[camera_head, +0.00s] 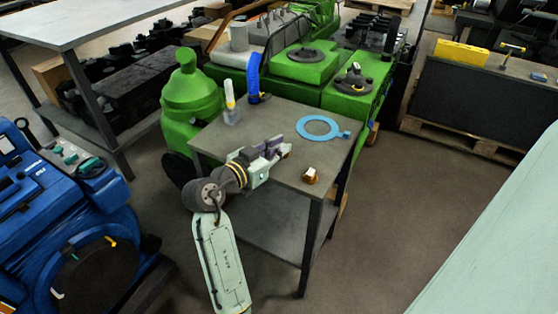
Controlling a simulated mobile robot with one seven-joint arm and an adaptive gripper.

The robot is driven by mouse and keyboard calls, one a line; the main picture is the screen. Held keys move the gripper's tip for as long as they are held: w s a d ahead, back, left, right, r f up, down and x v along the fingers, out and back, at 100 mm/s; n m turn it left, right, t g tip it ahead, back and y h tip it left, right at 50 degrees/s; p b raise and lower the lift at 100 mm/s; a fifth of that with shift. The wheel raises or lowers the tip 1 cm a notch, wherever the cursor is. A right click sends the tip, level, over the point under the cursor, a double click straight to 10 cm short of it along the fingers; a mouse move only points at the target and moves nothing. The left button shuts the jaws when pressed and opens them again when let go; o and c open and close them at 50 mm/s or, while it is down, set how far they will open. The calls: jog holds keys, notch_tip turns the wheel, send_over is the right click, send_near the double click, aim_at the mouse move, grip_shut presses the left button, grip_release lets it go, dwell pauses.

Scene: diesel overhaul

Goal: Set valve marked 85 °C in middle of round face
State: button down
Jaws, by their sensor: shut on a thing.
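My gripper (277,150) is over the small grey table (265,185), reaching in from the front left. It is shut on a small greyish piece (286,149) at its fingertips. The piece is mostly hidden and too small to identify. A small brass-and-white part (310,175) stands on the table near its front right edge, to the right of my gripper. No 85 °C marking is readable on either. Two round dark faces show on the green engine behind the table: one flat disc (306,55) and one with a raised middle (354,80).
A blue machine (70,220) is at left. Floor is clear at right.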

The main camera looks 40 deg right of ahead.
aim_at(278, 170)
jog(key=shift+f, duration=2.3)
jog(key=shift+f, duration=0.1)
jog(key=shift+f, duration=0.15)
jog(key=c, duration=1.6)
grip_release()
